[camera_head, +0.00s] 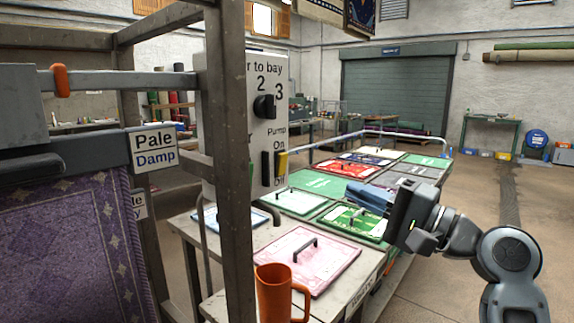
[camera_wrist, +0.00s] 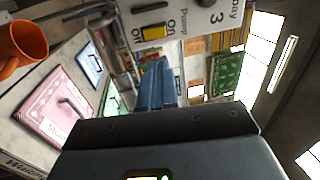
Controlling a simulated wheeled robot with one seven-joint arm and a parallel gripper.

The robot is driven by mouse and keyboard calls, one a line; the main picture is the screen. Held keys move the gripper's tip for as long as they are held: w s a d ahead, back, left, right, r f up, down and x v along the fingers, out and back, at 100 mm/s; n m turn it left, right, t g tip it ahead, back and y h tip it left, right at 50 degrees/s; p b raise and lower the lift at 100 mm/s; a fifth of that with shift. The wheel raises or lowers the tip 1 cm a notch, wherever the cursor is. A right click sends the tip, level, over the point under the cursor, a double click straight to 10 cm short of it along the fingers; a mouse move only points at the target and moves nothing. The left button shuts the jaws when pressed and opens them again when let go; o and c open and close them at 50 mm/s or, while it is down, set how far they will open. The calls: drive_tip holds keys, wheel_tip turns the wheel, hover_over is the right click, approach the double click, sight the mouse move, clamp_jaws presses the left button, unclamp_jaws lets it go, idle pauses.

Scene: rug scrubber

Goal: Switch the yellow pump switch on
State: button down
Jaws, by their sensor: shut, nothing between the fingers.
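The yellow pump switch (camera_head: 281,163) is on the right part of a white upright control panel (camera_head: 228,150), below the words "Pump" and "On". I cannot tell which way it is set. The yellow switch also shows at the top of the wrist view (camera_wrist: 153,33), between the "On" and "Off" labels. My gripper (camera_head: 352,192) has blue fingers and is shut and empty. It is right of the panel, above the table, and apart from the switch. In the wrist view the shut fingers (camera_wrist: 158,66) point up the picture, below the switch.
A grey frame post (camera_head: 231,200) stands left in front of the panel. An orange mug (camera_head: 274,292) and a pink handled board (camera_head: 318,268) are on the table below.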

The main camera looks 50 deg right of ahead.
sight(285, 160)
idle(0.3)
drive_tip(key=w+p, duration=0.1)
drive_tip(key=w, duration=0.3)
drive_tip(key=w+r+p, duration=0.1)
drive_tip(key=w, duration=0.4)
drive_tip(key=w+r+p, duration=0.1)
drive_tip(key=w, duration=0.3)
drive_tip(key=shift+w+a+r, duration=0.2)
drive_tip(key=shift+w, duration=0.2)
